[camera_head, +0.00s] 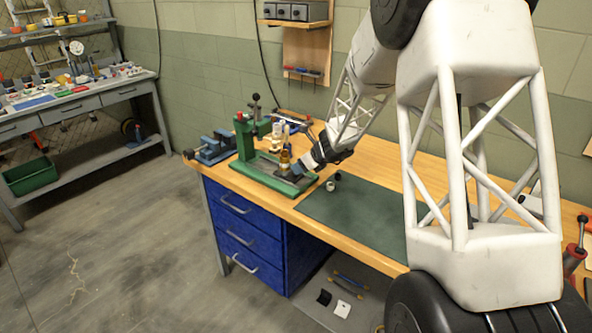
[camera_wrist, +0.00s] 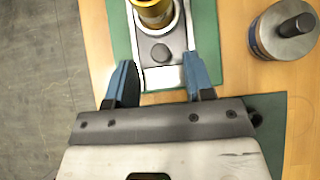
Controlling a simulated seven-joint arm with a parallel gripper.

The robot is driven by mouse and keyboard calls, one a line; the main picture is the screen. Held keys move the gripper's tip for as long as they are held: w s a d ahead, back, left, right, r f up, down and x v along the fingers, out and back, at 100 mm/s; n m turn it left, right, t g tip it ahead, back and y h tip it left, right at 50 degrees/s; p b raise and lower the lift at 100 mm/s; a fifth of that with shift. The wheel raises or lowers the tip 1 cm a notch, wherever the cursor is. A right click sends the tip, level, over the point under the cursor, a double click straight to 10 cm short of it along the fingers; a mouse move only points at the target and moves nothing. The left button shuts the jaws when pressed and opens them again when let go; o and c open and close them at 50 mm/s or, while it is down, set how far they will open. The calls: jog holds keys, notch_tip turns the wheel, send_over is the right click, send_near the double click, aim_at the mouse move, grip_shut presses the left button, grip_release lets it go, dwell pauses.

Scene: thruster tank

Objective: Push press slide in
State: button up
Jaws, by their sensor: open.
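The green press (camera_head: 245,142) stands on its green base near the left end of the workbench. Its metal slide (camera_wrist: 148,72) shows in the wrist view as a pale plate with a round grey knob (camera_wrist: 160,52). A brass-coloured cylinder (camera_wrist: 155,12) stands beyond the knob and is cut off by the top edge. My gripper (camera_wrist: 160,74) is open, with one blue finger on either side of the slide's near end. I cannot tell whether the fingers touch it. In the head view my gripper (camera_head: 298,168) is low at the press's right side and partly hides the slide.
A metal cylinder with a dark knob (camera_wrist: 285,32) stands right of the fingers in the wrist view. A blue vise (camera_head: 210,148) is left of the press.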

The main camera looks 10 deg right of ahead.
jog(key=shift+x, duration=2)
jog(key=shift+c, duration=0.4)
grip_shut()
